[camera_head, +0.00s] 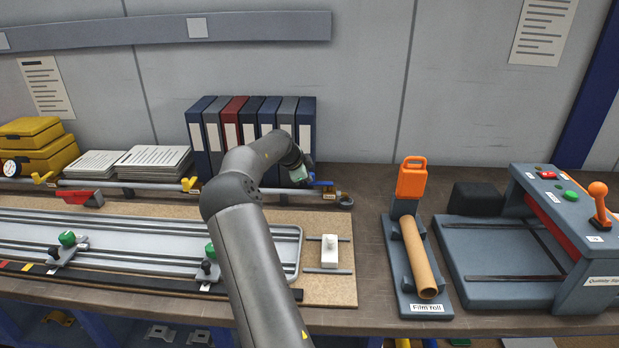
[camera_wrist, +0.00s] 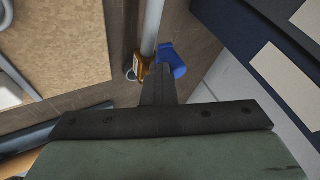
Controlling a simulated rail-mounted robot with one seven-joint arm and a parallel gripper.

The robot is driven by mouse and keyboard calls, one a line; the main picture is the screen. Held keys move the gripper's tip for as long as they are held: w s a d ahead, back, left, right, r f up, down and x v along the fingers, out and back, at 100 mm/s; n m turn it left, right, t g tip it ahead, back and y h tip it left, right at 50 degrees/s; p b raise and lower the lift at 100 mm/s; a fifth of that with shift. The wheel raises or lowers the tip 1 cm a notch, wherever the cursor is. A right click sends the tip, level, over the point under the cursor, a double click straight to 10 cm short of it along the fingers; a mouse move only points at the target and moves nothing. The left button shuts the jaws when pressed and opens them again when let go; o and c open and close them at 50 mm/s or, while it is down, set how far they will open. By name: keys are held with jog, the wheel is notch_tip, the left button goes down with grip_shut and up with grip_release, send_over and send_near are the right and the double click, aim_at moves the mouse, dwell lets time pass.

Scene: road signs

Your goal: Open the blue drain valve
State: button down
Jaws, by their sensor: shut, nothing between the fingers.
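The blue drain valve handle (camera_head: 321,183) is at the right end of a grey pipe along the back of the bench. In the wrist view the blue handle (camera_wrist: 173,62) sits beside a brass-coloured fitting (camera_wrist: 141,67) on the pipe (camera_wrist: 152,28). My gripper (camera_wrist: 160,73) is shut and empty. Its fingertips are right at the handle and fitting and overlap them in the picture; I cannot tell whether they touch. In the head view my gripper (camera_head: 306,178) is just left of the handle, its fingers mostly hidden.
Several binders (camera_head: 305,118) stand close behind the valve. Yellow valve handles (camera_head: 190,183) and a red one (camera_head: 88,198) are farther left on the pipe. A film roll stand (camera_head: 410,255) and a grey machine (camera_head: 500,290) stand to the right.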

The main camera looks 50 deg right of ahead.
jog(key=shift+w+a, duration=0.1)
jog(key=shift+a, duration=0.05)
jog(key=a+f+b+v, duration=0.1)
jog(key=b+v, duration=0.4)
jog(key=v, duration=0.7)
jog(key=shift+s+a+f, duration=0.3)
jog(key=shift+a, duration=0.2)
dwell(1.5)
